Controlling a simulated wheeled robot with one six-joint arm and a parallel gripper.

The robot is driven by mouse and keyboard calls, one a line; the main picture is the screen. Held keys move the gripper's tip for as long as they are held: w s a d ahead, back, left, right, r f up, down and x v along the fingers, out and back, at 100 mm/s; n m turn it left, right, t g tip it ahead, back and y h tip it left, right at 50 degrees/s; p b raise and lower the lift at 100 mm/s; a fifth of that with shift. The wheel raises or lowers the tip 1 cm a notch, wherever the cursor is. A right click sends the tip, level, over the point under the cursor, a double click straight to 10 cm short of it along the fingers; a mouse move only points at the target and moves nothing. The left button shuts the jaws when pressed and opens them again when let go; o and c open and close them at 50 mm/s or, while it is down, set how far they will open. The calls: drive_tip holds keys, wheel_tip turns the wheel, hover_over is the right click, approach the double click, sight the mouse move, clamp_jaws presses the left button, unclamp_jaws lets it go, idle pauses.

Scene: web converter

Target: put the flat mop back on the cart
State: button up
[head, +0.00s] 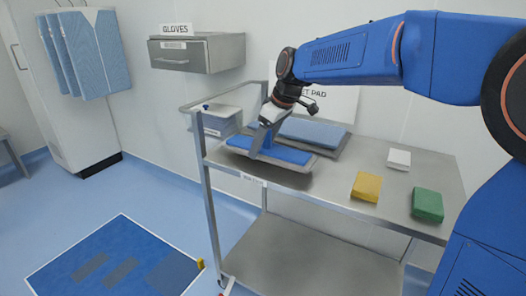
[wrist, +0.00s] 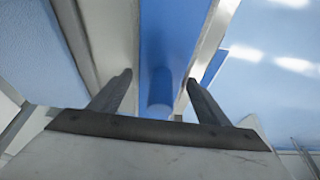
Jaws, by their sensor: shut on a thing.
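The flat mop (head: 288,153) shows in the head view as a long blue head at the front left of the grey cart top (head: 330,185). It lies in or just over a pale shallow tray; I cannot tell whether it bears its weight there. My gripper (head: 262,142) is above the mop's middle, reaching down to it. In the wrist view, my two fingers (wrist: 155,95) stand on either side of a short blue post on the mop (wrist: 163,35), shut on it. The contact faces are partly hidden.
A light-blue pad (head: 312,131) lies in a tray behind the mop, below a partly hidden sign. A white block (head: 399,158), a yellow one (head: 367,187) and a green one (head: 427,205) sit to the right. A glove box (head: 197,53) hangs on the wall. The lower shelf looks empty.

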sight(277, 149)
drive_tip(key=shift+d+f, duration=0.1)
drive_tip(key=shift+f, duration=1.2)
drive_tip(key=o, duration=1.1)
drive_tip(key=shift+f, duration=0.15)
drive_tip(key=v, duration=1.1)
drive_tip(key=shift+r, duration=0.25)
drive_tip(key=shift+d+r, duration=0.1)
drive_tip(key=shift+r, duration=0.25)
drive_tip(key=shift+s, duration=0.15)
